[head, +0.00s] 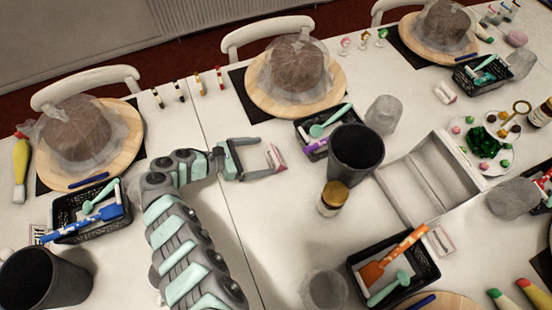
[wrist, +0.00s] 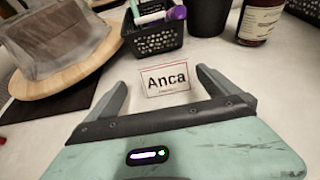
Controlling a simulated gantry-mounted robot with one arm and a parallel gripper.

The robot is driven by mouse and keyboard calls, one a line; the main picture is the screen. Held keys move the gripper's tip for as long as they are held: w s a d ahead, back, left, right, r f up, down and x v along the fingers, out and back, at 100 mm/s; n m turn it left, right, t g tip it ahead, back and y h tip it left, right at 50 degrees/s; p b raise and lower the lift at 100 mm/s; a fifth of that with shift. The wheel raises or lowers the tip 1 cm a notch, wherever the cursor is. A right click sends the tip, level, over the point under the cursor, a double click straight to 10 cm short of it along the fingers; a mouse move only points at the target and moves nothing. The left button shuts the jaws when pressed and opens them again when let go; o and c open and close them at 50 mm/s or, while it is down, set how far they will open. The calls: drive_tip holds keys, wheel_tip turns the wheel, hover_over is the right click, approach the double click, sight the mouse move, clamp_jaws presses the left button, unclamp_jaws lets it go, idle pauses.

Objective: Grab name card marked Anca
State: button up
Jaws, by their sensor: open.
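The name card marked Anca (wrist: 167,79) is a small white folded card with a red border and black lettering. It stands upright on the white table. In the head view the card (head: 274,157) is just off the tips of my gripper (head: 254,158). In the wrist view my gripper (wrist: 166,88) is open, with one finger to the left of the card and one to the right. The card is in the gap near the fingertips, and I see no finger touching it.
A black basket (wrist: 152,41) with tools stands behind the card. A dark cup (head: 355,155) and a brown bottle (head: 333,199) stand to the right. A covered cake on a wooden turntable (head: 262,103) is behind. Another white card (head: 445,91) lies farther right.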

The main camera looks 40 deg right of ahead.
sight(272, 158)
drive_tip(key=x, duration=0.3)
drive_tip(key=b+x, duration=0.1)
drive_tip(key=x, duration=0.1)
drive_tip(key=shift+s+a+f, duration=0.2)
drive_tip(key=shift+s+f, duration=0.2)
drive_tip(key=shift+f, duration=0.05)
drive_tip(key=shift+s+d, duration=0.1)
drive_tip(key=shift+d, duration=0.35)
drive_tip(key=shift+a, duration=0.1)
drive_tip(key=shift+c, duration=0.3)
drive_tip(key=c, duration=1.3)
